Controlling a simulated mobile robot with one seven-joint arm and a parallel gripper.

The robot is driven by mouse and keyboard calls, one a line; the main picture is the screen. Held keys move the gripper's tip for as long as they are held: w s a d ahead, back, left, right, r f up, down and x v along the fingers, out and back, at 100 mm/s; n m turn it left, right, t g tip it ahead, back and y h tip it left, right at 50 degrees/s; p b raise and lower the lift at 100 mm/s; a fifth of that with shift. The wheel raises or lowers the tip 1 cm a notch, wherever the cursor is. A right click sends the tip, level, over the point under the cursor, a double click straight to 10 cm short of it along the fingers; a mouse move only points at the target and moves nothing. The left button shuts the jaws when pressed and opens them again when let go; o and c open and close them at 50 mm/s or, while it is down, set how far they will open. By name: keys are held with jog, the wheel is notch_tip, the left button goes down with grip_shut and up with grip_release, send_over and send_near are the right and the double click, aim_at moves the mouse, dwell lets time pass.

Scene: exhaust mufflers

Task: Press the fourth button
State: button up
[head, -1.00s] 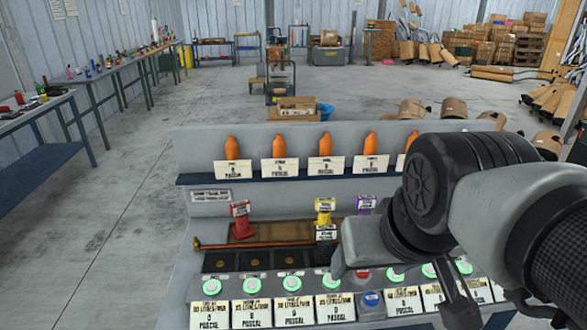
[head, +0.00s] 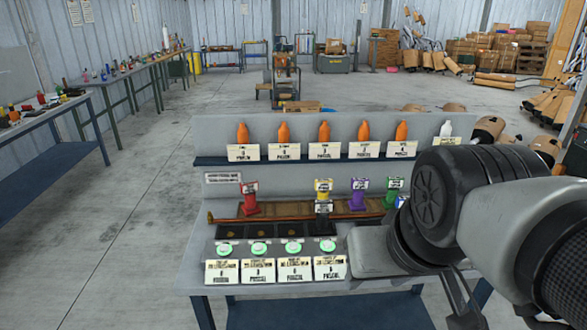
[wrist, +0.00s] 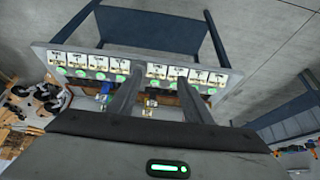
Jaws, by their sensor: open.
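A row of green buttons with white label cards runs along the front of the bench. In the head view, the fourth green button from the left (head: 327,245) sits above its label card (head: 329,268), just left of my gripper's grey body. The first (head: 223,250), second (head: 258,249) and third (head: 293,247) are also clear. Buttons further right are hidden behind my arm. In the wrist view, my gripper (wrist: 160,78) is open and empty, its fingers extending toward the button row. A green button (wrist: 153,82) shows between the fingers. Contact with any button cannot be told.
Orange bottles (head: 323,131) and one white bottle (head: 446,130) stand on the bench's back shelf. Red (head: 251,204), yellow (head: 323,191) and purple (head: 358,196) items stand behind the buttons. A long worktable (head: 45,125) is at left; floor between is clear.

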grip_shut()
dwell(1.4)
